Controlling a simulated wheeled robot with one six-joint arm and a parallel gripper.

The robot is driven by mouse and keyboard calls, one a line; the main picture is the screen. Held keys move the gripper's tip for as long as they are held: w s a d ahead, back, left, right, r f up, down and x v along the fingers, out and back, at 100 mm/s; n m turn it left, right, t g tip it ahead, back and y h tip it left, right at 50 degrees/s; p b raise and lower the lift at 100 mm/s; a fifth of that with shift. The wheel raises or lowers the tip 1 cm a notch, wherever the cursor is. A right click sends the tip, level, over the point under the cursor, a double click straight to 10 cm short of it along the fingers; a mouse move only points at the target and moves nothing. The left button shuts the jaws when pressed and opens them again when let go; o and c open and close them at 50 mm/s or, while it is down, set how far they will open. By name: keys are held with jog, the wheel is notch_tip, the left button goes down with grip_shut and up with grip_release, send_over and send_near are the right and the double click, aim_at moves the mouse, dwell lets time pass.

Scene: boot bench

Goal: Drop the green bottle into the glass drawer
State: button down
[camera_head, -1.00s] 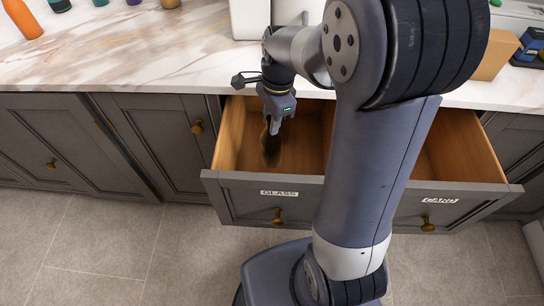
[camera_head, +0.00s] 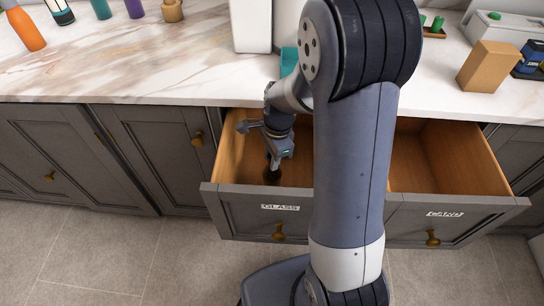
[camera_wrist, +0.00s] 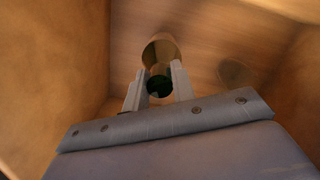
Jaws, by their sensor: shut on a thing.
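The open drawer marked GLASS (camera_head: 280,207) is the left one under the counter. My gripper (camera_head: 273,163) is inside it, pointing down. It is shut on the green bottle (camera_head: 272,177), which looks dark and small in the head view. In the wrist view the bottle (camera_wrist: 160,52) stands out between the two fingertips (camera_wrist: 159,84), dark green with a brownish end. Drawer walls and the wooden floor surround it. I cannot tell whether the bottle touches the floor.
The open drawer marked CANS (camera_head: 444,213) is to the right, partly hidden by my arm. On the counter (camera_head: 130,75) stand an orange bottle (camera_head: 25,29), other coloured bottles, a white container (camera_head: 250,25) and a cardboard box (camera_head: 488,66).

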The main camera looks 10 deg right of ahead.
jog(key=shift+f+b, duration=0.4)
jog(key=shift+f, duration=0.25)
jog(key=c, duration=1.2)
grip_release()
jog(key=shift+o, duration=0.2)
notch_tip(320, 180, up, 13)
jog(key=d+p, duration=0.1)
jog(key=p, duration=0.1)
jog(key=shift+w+d, duration=0.15)
jog(key=shift+d, duration=0.05)
jog(key=shift+r, duration=0.1)
